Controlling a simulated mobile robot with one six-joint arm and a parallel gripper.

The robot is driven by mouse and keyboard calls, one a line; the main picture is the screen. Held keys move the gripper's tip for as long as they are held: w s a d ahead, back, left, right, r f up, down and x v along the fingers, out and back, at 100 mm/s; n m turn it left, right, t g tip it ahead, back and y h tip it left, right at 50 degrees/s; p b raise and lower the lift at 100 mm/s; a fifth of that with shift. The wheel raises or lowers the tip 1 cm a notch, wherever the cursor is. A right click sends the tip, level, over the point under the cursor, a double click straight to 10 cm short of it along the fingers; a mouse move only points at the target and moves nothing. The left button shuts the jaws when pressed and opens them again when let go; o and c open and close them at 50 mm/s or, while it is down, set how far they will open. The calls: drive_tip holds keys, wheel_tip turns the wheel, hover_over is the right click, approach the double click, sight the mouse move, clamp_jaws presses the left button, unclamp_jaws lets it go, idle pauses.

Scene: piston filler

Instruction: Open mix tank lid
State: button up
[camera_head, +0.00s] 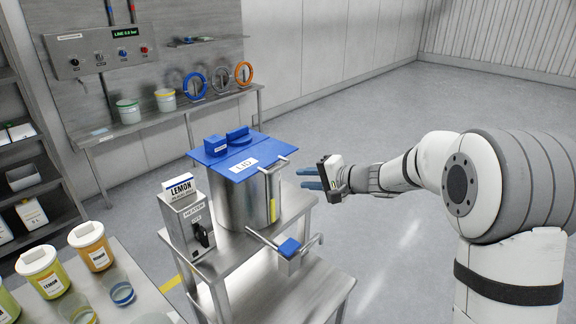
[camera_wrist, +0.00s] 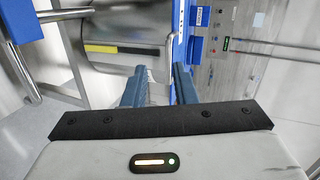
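The mix tank (camera_head: 243,203) is a steel cylinder on a steel stand, its blue lid (camera_head: 215,160) closed flat on top. The lid carries a "LID" label, and a steel bar handle (camera_head: 273,162) sticks out at its right edge. My gripper (camera_head: 303,179) is just right of the tank, slightly below the handle, with its two blue fingers apart and nothing between them. In the wrist view, the fingers (camera_wrist: 159,78) point at the tank (camera_wrist: 105,62). The handle (camera_wrist: 168,50) lies just ahead between their tips, beside the blue lid edge (camera_wrist: 180,40); I cannot tell whether they touch.
A valve with a blue block (camera_head: 289,248) juts out in front. Open floor lies behind my arm.

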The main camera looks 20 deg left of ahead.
drive_tip(key=m+t, duration=0.2)
approach(282, 167)
drive_tip(key=w+a+f, duration=0.1)
drive_tip(key=a+f, duration=0.1)
drive_tip(key=shift+y, duration=0.5)
drive_tip(key=x, duration=0.2)
drive_tip(key=p+x, duration=0.1)
drive_tip(key=x, duration=0.2)
drive_tip(key=p+x, duration=0.1)
drive_tip(key=x, duration=0.2)
drive_tip(key=shift+w+r, duration=0.1)
drive_tip(key=shift+r, duration=0.15)
clamp_jaws()
